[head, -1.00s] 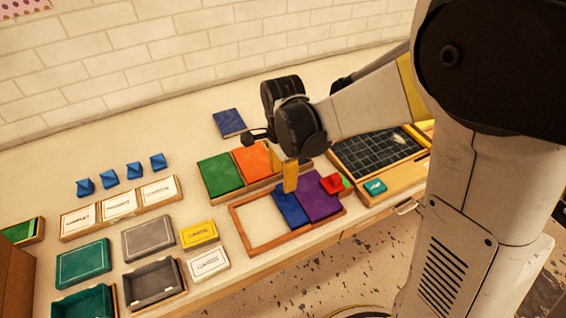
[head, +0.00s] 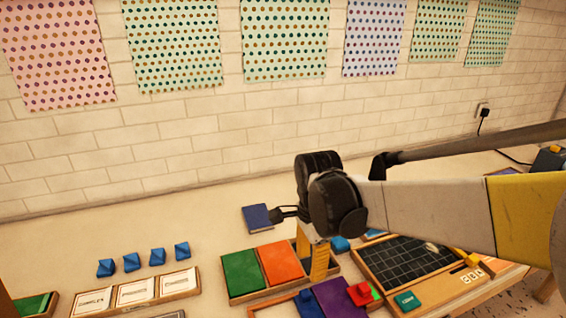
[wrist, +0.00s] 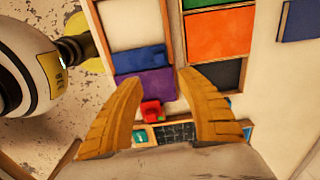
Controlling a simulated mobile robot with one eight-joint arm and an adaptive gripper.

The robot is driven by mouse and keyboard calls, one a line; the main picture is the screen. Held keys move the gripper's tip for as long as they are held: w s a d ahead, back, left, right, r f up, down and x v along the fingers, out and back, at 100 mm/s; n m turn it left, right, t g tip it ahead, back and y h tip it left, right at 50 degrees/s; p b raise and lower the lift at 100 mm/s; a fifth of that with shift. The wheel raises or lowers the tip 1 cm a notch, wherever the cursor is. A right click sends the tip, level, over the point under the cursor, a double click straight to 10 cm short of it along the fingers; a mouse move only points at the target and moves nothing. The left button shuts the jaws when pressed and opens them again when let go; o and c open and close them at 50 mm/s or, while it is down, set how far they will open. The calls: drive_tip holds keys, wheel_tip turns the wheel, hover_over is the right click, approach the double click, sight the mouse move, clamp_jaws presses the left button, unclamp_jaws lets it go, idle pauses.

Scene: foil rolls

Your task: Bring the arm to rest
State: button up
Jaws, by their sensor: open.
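My gripper (wrist: 160,95) shows in the wrist view with its two yellow-brown fingers spread apart and nothing between them. Beyond and below the fingers lie a purple panel (wrist: 148,84), a blue panel (wrist: 140,60) and a red piece (wrist: 151,109). In the head view my gripper (head: 320,262) hangs over the table beside the orange panel (head: 280,263), its fingers partly hidden by the wrist. My arm reaches in from the right.
A green panel (head: 241,272) lies left of the orange one. A dark blue book-like block (head: 257,217) lies behind. A gridded black board (head: 405,260) is at right. Several small blue pieces (head: 131,262) stand at left. A brick wall (head: 230,140) closes the back.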

drive_tip(key=s+d+r+n+t, duration=0.2)
drive_tip(key=s+d+n+t, duration=0.1)
drive_tip(key=s+d+n, duration=0.2)
drive_tip(key=s+d+r+n+t+b, duration=0.1)
drive_tip(key=s+d+r+n+t, duration=0.2)
drive_tip(key=s+n, duration=0.3)
drive_tip(key=d+n+t, duration=0.1)
drive_tip(key=n, duration=0.2)
drive_tip(key=shift+s+d+n, duration=0.3)
drive_tip(key=shift+s+d, duration=0.1)
